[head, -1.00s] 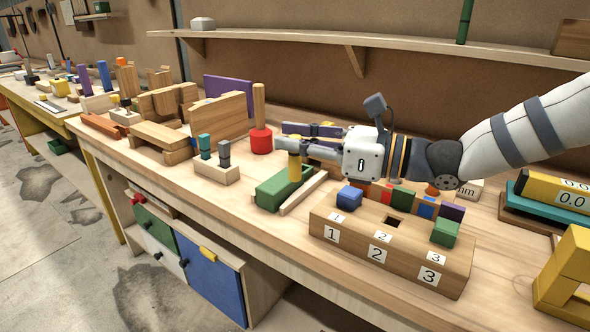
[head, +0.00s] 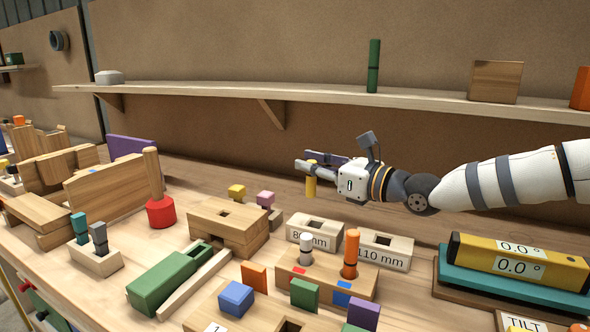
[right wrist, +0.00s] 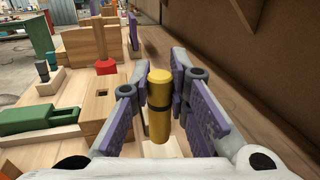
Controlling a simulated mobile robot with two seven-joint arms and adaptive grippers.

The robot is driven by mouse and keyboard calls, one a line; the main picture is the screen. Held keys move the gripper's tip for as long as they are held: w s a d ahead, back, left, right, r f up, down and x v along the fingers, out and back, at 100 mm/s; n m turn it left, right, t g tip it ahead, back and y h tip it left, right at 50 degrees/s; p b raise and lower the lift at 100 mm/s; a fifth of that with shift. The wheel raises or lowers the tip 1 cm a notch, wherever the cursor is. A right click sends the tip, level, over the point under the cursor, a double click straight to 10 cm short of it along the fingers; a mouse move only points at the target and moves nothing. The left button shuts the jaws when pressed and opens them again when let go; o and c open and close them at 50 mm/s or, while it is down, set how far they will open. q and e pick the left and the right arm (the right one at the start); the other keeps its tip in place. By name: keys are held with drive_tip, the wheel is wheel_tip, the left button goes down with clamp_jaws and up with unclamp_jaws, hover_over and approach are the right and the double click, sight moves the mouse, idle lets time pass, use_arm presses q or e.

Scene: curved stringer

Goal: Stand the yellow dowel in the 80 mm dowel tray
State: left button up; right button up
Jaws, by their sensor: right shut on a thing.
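The yellow dowel (head: 310,184) is upright in my right gripper (head: 308,164), which is shut on its upper part. In the right wrist view the dowel (right wrist: 158,118) stands between the purple-padded fingers of the right gripper (right wrist: 157,95), with a dark band around it. The 80 mm dowel tray (head: 326,230) is a pale wooden block with a dark square hole in its top. In the head view the dowel hangs above and behind this tray, apart from it. My left gripper is not in view.
The 110 mm tray (head: 398,241) stands right of the 80 mm one. In front are a block with a white and an orange peg (head: 325,279) and a green block (head: 165,284). A wooden block with a hole (head: 240,215) is left. A shelf (head: 340,95) runs behind.

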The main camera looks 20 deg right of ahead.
drive_tip(key=shift+w+d+r+h, duration=0.1)
drive_tip(key=shift+d+r+h, duration=0.15)
drive_tip(key=shift+d, duration=0.3)
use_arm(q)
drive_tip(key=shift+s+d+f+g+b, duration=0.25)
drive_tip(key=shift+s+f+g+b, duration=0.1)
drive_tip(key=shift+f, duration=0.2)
use_arm(e)
wheel_tip(320, 180, down, 6)
drive_tip(key=shift+f, duration=0.15)
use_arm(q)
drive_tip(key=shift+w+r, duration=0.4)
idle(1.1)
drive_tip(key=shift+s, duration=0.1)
use_arm(e)
drive_tip(key=shift+f, duration=0.1)
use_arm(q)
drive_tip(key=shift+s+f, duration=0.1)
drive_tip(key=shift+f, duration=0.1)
use_arm(e)
drive_tip(key=shift+f, duration=0.35)
